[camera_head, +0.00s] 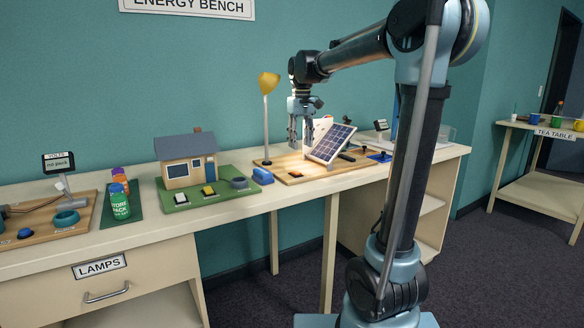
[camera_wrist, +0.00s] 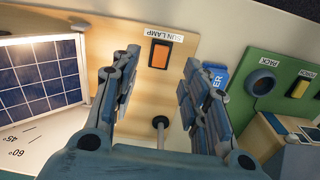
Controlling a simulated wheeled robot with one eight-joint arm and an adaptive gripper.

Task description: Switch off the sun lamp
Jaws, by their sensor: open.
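The sun lamp (camera_head: 269,82) has a yellow shade on a pale post at the back of a wooden board (camera_head: 283,177). A warm bright patch lies on the board. Its switch (camera_wrist: 160,54), an orange rocker beside a SUN LAMP label (camera_wrist: 166,35), shows in the wrist view, beyond and between my fingertips. My gripper (camera_head: 301,142) is open and empty, pointing down over the board. It also shows in the wrist view (camera_wrist: 158,72), fingers apart on either side of the switch. In the head view I cannot make out the switch.
A solar panel (camera_head: 331,143) stands tilted right beside my gripper. A blue block (camera_head: 262,176) lies left of the board. A model house (camera_head: 187,160) on a green base stands further left.

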